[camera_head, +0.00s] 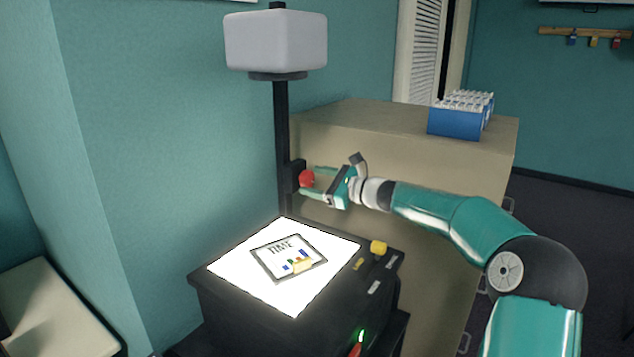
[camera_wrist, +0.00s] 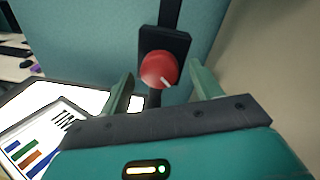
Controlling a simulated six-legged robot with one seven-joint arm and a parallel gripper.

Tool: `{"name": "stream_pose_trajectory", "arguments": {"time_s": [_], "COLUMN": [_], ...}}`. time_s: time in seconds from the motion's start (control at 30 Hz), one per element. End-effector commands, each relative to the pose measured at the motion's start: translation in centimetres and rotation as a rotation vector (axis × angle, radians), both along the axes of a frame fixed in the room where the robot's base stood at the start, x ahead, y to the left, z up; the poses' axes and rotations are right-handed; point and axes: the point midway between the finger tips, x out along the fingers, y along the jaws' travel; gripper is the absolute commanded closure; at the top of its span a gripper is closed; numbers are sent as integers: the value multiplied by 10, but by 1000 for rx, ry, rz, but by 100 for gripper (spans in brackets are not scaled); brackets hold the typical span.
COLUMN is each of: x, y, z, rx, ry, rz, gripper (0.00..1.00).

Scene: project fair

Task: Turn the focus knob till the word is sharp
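The red focus knob (camera_head: 306,178) sits on a black block on the projector's upright post (camera_head: 281,140). In the wrist view the knob (camera_wrist: 159,70) shows a white mark pointing to its lower right. My gripper (camera_head: 322,184) is open, its two fingers reaching toward the knob; in the wrist view the fingers (camera_wrist: 160,88) stand apart on either side, just short of it or beside it. The lit projector stage (camera_head: 225,262) holds a framed transparency (camera_head: 262,265) with the word "TIME" and coloured bars. The projected word is not in view.
The white projector head (camera_head: 275,42) tops the post. A yellow knob (camera_head: 378,247) and a lit green switch (camera_head: 362,335) are on the black projector body (camera_head: 225,305). A beige cabinet (camera_head: 400,145) behind my gripper carries a blue rack (camera_head: 455,123).

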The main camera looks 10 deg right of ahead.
Motion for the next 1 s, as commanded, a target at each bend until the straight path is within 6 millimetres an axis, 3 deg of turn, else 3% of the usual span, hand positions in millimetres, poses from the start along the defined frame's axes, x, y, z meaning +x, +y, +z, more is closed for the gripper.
{"name": "stream_pose_trajectory", "arguments": {"time_s": [0.27, 0.7, 1.0], "x": [-8, -68, -91], "y": [-10, -79, -103], "z": [1, 3, 4], "rx": [-1, -1, 1], "ry": [1, 1, 1], "rz": [-3, -4, 0], "gripper": [36, 36, 36]}}
